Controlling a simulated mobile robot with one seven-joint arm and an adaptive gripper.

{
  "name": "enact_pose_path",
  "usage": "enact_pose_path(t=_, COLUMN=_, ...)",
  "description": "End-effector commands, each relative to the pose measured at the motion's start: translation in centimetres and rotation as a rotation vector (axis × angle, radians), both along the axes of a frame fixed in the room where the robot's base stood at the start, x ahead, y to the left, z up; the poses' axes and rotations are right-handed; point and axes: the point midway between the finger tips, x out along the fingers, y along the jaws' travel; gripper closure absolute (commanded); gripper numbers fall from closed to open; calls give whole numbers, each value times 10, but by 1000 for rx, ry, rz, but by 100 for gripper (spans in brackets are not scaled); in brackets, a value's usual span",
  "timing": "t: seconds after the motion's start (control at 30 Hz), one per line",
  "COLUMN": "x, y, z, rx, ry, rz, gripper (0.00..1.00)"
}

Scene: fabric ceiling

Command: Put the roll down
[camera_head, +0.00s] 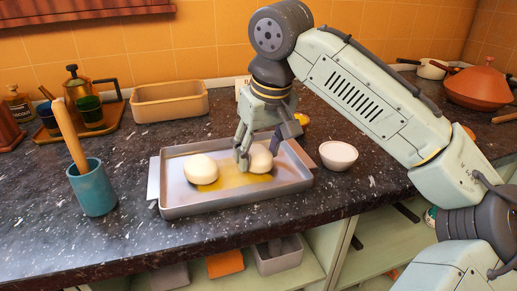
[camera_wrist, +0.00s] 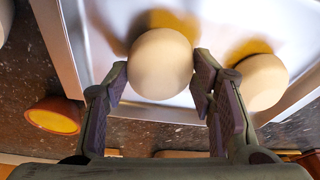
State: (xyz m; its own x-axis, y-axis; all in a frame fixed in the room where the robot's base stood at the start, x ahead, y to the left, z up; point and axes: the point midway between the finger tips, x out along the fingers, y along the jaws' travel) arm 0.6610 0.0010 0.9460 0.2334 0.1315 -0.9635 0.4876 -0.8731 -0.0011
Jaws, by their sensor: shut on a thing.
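My gripper (camera_head: 258,154) is over the right half of a grey metal tray (camera_head: 172,208) and is shut on a pale round roll (camera_head: 262,161). In the wrist view the held roll (camera_wrist: 160,64) sits between the two fingertips (camera_wrist: 160,72). The roll is inside the tray's outline, low over its floor; whether it touches the floor is hard to tell. A second pale roll (camera_head: 200,169) lies on the left part of the tray. It also shows in the wrist view (camera_wrist: 262,82), right of the gripper.
A small white bowl (camera_head: 338,156) stands right of the tray. A teal cup (camera_head: 92,190) with a wooden rolling pin stands left. Behind are a tan loaf dish (camera_head: 170,103) and a wooden board (camera_head: 60,131) with cups and a pot. The dark counter's front edge runs below the tray.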

Motion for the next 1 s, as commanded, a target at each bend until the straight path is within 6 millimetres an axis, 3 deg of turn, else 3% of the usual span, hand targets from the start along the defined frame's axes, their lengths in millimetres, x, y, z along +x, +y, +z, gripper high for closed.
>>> enact_pose_path(t=0.23, x=0, y=0, z=-3, rx=1, ry=0, rz=0, gripper=77)
enact_pose_path(t=0.27, x=0, y=0, z=-3, rx=0, ry=0, rz=0, gripper=49)
enact_pose_path(t=0.57, x=0, y=0, z=-2, rx=0, ry=0, rz=0, gripper=29)
enact_pose_path(t=0.87, x=0, y=0, z=-1, rx=-1, ry=0, rz=0, gripper=29)
enact_pose_path(t=1.0, x=-2, y=-1, z=8, rx=0, ry=-1, rz=0, gripper=29)
